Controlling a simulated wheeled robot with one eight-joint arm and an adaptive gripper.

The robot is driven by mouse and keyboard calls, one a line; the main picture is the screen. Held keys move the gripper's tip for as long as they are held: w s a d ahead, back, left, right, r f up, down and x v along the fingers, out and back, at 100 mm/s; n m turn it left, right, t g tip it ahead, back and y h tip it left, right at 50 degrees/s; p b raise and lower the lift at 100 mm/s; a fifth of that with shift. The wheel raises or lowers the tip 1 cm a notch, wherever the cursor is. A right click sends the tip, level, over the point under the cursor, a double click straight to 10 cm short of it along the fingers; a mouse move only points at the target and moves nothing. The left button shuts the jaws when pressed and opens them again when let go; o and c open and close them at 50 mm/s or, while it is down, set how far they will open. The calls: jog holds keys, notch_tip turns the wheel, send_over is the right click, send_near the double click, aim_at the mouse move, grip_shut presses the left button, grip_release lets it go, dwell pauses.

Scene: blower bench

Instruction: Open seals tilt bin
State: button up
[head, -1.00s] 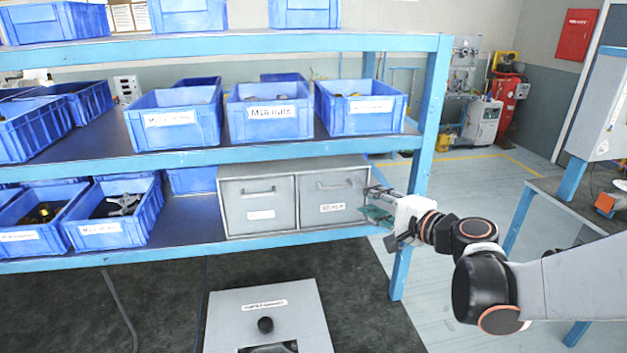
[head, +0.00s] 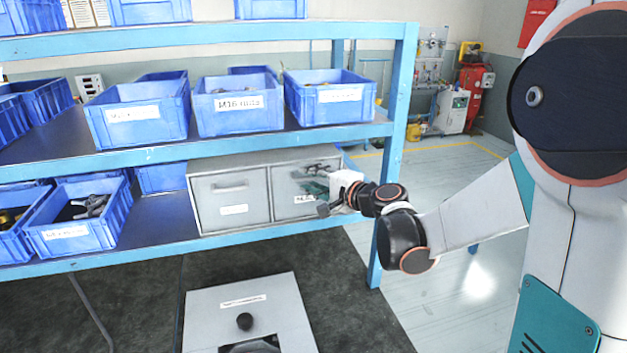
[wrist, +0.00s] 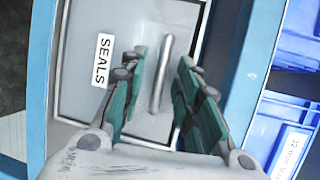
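The seals tilt bin (wrist: 88,25) is a grey bin front with a white "SEALS" label (wrist: 102,60) and a bar handle (wrist: 161,73). In the head view it is the right one of two grey bins (head: 284,203) on the lower shelf, and it looks shut. My gripper (wrist: 160,62) is open in front of it. In the wrist view the handle shows between its two green-padded fingers, with a gap on each side. In the head view my gripper (head: 312,178) covers most of the handle. I cannot tell how far the fingertips are from the bin front.
A second grey bin (head: 230,195) adjoins on the left. The blue shelf post (head: 391,150) stands just right of the bins. Blue boxes (head: 240,112) stand on the shelf above. A grey box with a black knob (head: 265,300) sits below, in front. The floor right of the post is clear.

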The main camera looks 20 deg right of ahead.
grip_shut()
jog(key=shift+f, duration=0.15)
jog(key=s+f+n+t+b, duration=0.1)
jog(key=s+f+t+b, duration=0.1)
jog(key=s+f+b, duration=0.2)
jog(key=shift+s+f+y+b, duration=0.35)
jog(key=shift+s+b, duration=1.25)
jog(key=shift+b, duration=0.65)
